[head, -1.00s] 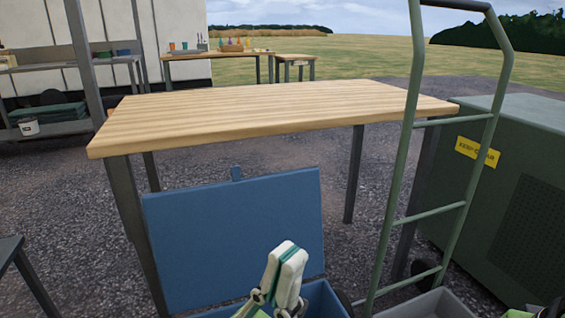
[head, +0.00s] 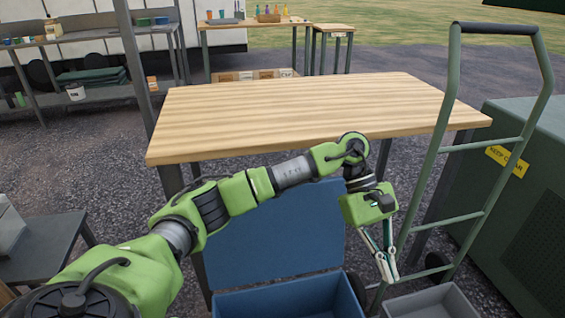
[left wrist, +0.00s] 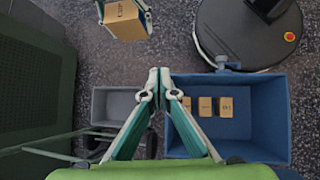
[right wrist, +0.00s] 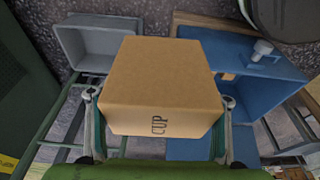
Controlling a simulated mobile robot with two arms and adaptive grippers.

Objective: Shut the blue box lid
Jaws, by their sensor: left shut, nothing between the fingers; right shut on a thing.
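The blue box (head: 285,299) stands on the ground with its blue lid (head: 270,235) open, upright behind it. In the left wrist view the box (left wrist: 279,120) holds three small brown cartons (left wrist: 205,106). My left gripper (head: 388,278) reaches across in front of the lid and hangs at the lid's right side, above the gap beside the box. Its fingers, also in the left wrist view (left wrist: 159,75), are shut and empty. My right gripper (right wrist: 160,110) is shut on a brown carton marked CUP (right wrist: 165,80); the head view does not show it.
A grey tray (head: 432,302) stands right of the box. A green hand truck (head: 483,145) rises behind the tray, beside a dark green cabinet (head: 535,165). A wooden table (head: 310,108) stands close behind the lid; its top is clear.

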